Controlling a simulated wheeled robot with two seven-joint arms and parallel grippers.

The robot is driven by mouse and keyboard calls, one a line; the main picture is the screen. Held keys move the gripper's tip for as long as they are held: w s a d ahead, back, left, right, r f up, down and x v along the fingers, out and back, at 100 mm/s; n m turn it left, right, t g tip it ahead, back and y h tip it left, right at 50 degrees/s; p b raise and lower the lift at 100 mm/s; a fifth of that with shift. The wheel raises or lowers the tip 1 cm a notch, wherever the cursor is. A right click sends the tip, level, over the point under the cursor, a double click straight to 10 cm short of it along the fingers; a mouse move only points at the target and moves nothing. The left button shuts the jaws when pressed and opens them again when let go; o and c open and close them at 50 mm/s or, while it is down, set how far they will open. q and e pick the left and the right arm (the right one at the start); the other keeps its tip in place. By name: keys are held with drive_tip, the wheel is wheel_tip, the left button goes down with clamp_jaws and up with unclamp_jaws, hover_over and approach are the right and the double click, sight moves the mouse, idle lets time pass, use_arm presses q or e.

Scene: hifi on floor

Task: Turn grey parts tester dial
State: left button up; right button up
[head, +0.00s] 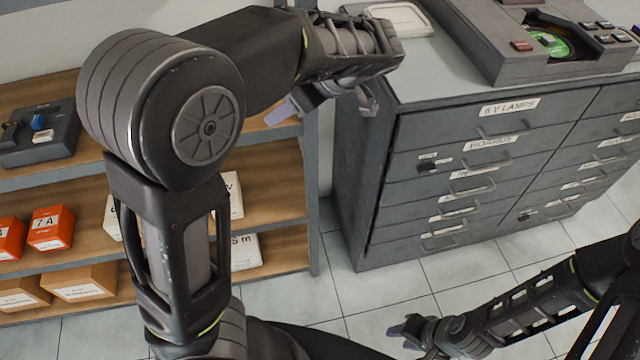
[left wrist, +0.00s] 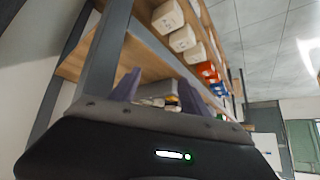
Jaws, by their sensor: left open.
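A dark grey box with a blue knob (head: 38,122) and a small white label stands on the top shelf at the left edge of the head view. It may be the parts tester, but I cannot read its name. My left gripper (head: 326,105) is open and empty, between the shelf and the drawer cabinet, well to the right of that box. Its two purplish fingers stand apart in the left wrist view (left wrist: 158,92). My right gripper (head: 408,333) is low at the bottom right, over the floor; its jaw gap is unclear.
A grey drawer cabinet (head: 352,170) stands at the right. On it are a grey device (head: 480,45) with a green disc and buttons, and a white tray (head: 398,18). Orange boxes (head: 50,228) and cartons fill the lower shelves. Tiled floor lies clear in front.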

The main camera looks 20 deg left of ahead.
use_arm(q)
drive_tip(key=d+f+m+h+b, duration=0.1)
drive_tip(key=d+f+m+h, duration=0.1)
drive_tip(key=f, duration=0.7)
drive_tip(key=s+d+f+m+h+b, duration=0.1)
drive_tip(key=d+f+m, duration=0.2)
drive_tip(key=f, duration=0.7)
drive_tip(key=shift+s+d+m+g+h, duration=0.3)
drive_tip(key=shift+m+h, duration=0.1)
drive_tip(key=shift+m, duration=0.2)
drive_tip(key=d+f+m+t+h, duration=0.1)
drive_tip(key=d+f+m+h, duration=0.2)
drive_tip(key=d+f+m, duration=0.3)
drive_tip(key=d+f+m+t+h, duration=0.1)
drive_tip(key=d+f+m+h, duration=0.25)
drive_tip(key=d, duration=0.45)
drive_tip(key=s+d+f+n+h, duration=0.1)
drive_tip(key=s+f, duration=0.5)
drive_tip(key=s, duration=0.3)
drive_tip(key=s+d+f+n+g+h, duration=0.1)
drive_tip(key=s+f, duration=0.6)
drive_tip(key=s, duration=0.3)
drive_tip(key=shift+d+f+g, duration=0.3)
drive_tip(key=shift+d, duration=0.05)
